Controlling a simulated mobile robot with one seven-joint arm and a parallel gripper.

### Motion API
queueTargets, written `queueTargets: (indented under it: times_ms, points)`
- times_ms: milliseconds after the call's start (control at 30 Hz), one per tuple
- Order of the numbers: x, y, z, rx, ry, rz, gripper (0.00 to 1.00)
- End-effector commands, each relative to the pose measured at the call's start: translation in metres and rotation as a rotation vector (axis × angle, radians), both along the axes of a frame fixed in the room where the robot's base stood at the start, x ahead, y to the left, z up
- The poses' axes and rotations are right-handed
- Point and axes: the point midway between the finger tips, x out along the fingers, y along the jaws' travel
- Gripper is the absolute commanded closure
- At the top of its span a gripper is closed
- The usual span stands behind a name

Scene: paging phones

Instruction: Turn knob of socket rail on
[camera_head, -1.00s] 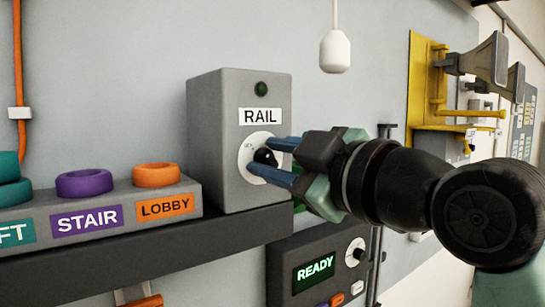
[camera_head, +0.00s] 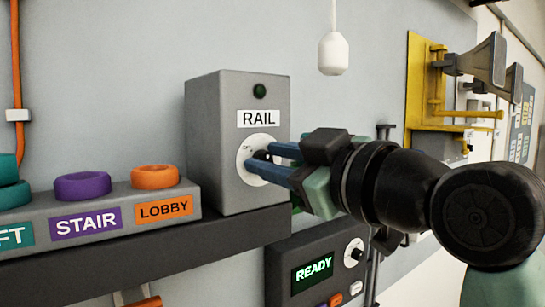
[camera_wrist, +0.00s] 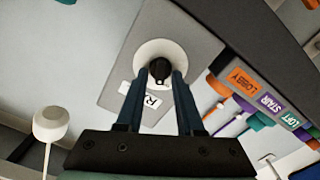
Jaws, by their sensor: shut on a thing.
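The grey RAIL box (camera_head: 212,150) stands on a dark shelf, with a dark green lamp (camera_head: 259,90) above its label. Its black knob (camera_wrist: 159,69) sits on a round white dial (camera_head: 243,166). My gripper (camera_head: 262,163) reaches in from the right, its two blue fingers at the dial and shut on the knob. In the head view the fingers hide part of the knob. In the wrist view the fingertips lie on either side of it.
Left of the box is a panel with purple STAIR (camera_head: 83,186) and orange LOBBY (camera_head: 155,177) rings. Below is a dark unit with a lit READY screen (camera_head: 312,274). A white pull (camera_head: 333,53) hangs above. A yellow bracket (camera_head: 421,85) is at right.

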Motion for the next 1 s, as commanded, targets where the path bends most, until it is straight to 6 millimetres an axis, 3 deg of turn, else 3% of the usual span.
queueTargets:
  times_ms: [1000]
  points:
    - [0.004, -0.0045, 0.0037, 0.777, 0.561, 0.002, 1.0]
